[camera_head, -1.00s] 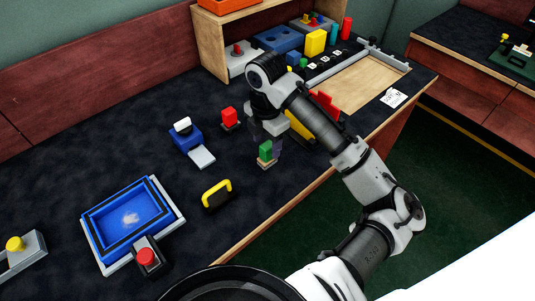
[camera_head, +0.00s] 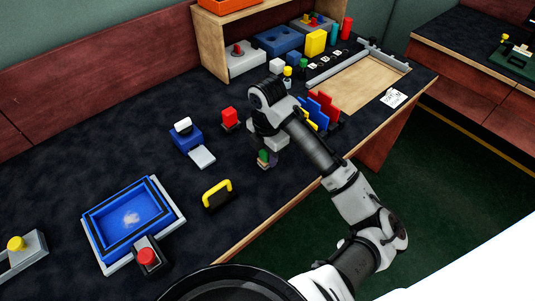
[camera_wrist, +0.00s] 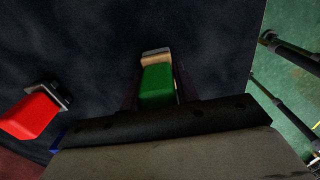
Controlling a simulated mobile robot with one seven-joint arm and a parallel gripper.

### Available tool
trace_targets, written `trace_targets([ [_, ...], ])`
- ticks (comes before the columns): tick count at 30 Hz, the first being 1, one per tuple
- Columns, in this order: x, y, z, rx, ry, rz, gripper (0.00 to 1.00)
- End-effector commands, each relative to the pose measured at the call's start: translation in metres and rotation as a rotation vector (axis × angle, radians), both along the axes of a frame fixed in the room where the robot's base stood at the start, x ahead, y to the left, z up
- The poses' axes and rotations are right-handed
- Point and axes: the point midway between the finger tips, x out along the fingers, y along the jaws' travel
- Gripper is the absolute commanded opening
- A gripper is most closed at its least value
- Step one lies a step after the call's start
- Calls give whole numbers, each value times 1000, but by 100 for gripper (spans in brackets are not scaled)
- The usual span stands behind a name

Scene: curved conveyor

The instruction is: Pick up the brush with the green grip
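The brush with the green grip (camera_head: 263,155) stands on the dark table near its front edge, partly hidden by my gripper in the head view. In the wrist view, its green grip (camera_wrist: 157,84) is at the middle, with a pale brush end above it. My gripper (camera_head: 269,146) is over the brush, pointing down. In the wrist view, the dark fingers of my gripper (camera_wrist: 157,77) lie on either side of the green grip and look slightly apart from it.
A brush with a red grip (camera_head: 230,117) stands to the left, also in the wrist view (camera_wrist: 32,116). A black piece with a yellow handle (camera_head: 217,193) lies nearer. A blue device (camera_head: 186,137) is farther left. Red and blue upright pieces (camera_head: 322,108) stand behind my arm.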

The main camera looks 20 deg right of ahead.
Motion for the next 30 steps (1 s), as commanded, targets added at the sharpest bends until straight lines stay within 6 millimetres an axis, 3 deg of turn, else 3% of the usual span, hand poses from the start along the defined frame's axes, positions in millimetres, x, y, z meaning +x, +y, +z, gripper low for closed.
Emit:
trace_targets([
  [5, 0, 0, 0, 0, 0, 0, 7],
  [17, 0, -1, 10, -3, -1, 0, 7],
  [23, 1, -1, 43, -7, -2, 0, 7],
  [30, 1, -1, 113, -8, -3, 0, 7],
])
